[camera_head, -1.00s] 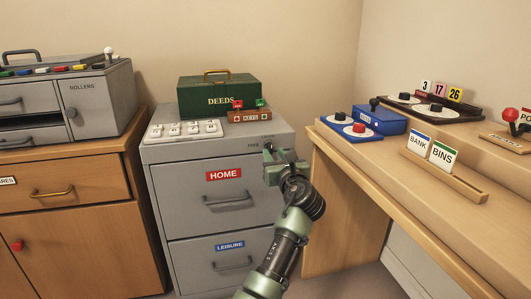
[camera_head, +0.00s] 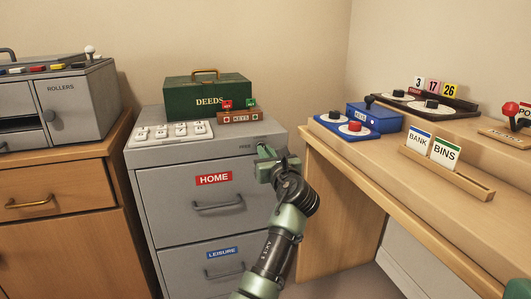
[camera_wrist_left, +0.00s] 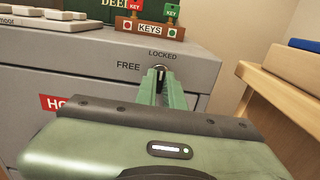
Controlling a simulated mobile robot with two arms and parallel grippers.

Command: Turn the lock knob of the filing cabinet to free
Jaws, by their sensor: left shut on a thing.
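The grey filing cabinet (camera_head: 160,205) stands in the middle of the head view, with a red HOME label on its upper drawer and a blue LEISURE label on the lower one. My left gripper (camera_head: 265,154) is at its upper right front corner. In the left wrist view, the green fingers (camera_wrist_left: 158,80) are shut on the lock knob (camera_wrist_left: 161,69), which shows only as a small dark and pale bit between the tips. FREE is printed left of the knob and LOCKED above it. The knob seems to point up toward LOCKED. My right gripper is out of view.
On the cabinet top are a green DEEDS box (camera_head: 205,97), a KEYS rack (camera_head: 239,116) and a white switch panel (camera_head: 170,133). A wooden desk (camera_head: 345,160) stands close on the right, a wooden cupboard (camera_head: 60,195) on the left.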

